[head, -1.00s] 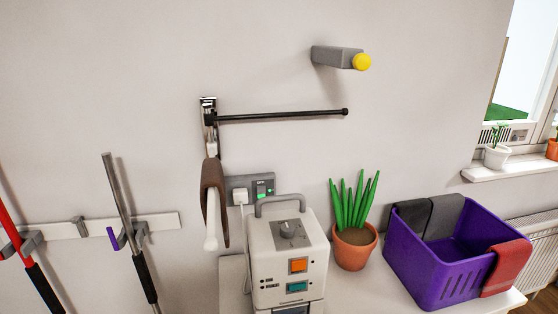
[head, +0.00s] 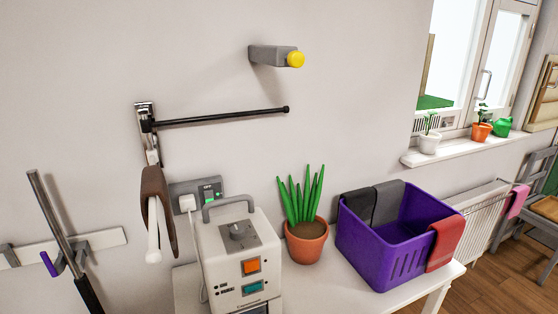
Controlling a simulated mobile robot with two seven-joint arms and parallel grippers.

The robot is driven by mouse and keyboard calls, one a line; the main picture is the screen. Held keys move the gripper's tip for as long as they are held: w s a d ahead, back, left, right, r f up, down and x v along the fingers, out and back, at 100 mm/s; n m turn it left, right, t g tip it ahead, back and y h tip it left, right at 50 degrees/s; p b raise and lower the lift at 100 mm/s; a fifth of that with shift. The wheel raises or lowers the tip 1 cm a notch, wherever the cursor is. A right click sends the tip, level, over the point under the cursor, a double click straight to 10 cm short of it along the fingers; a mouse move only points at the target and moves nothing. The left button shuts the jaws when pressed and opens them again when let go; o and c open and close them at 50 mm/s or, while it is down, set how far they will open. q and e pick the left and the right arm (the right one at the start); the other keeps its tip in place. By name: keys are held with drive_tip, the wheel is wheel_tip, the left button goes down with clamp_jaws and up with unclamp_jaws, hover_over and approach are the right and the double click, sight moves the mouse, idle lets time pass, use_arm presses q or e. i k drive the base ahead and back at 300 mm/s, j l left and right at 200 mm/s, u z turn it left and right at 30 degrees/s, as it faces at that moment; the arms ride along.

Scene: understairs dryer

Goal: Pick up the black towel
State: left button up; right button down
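Two dark towels hang over the back-left rim of a purple basket (head: 395,262). The darker, near-black towel (head: 358,207) is on the left, and a dark grey towel (head: 388,202) is right beside it. Their lower ends are inside the basket, partly hidden by its front wall. A red towel (head: 446,243) hangs over the basket's right side. Neither of my grippers shows in the head view.
The basket stands on a white table (head: 453,274) beside a potted plant (head: 306,243) and a white appliance (head: 238,262). Above, a black rail (head: 220,117) and a grey wall peg with a yellow end (head: 274,56) stick out. A radiator (head: 478,215) stands at right.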

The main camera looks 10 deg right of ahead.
sight(361, 201)
drive_tip(key=l+u, duration=0.15)
drive_tip(key=l, duration=0.45)
drive_tip(key=l+u, duration=0.2)
drive_tip(key=l, duration=0.45)
drive_tip(key=l+u, duration=0.15)
drive_tip(key=l, duration=0.5)
drive_tip(key=l+u, duration=0.2)
drive_tip(key=l, duration=0.4)
drive_tip(key=k+l+u, duration=0.15)
drive_tip(key=l, duration=0.45)
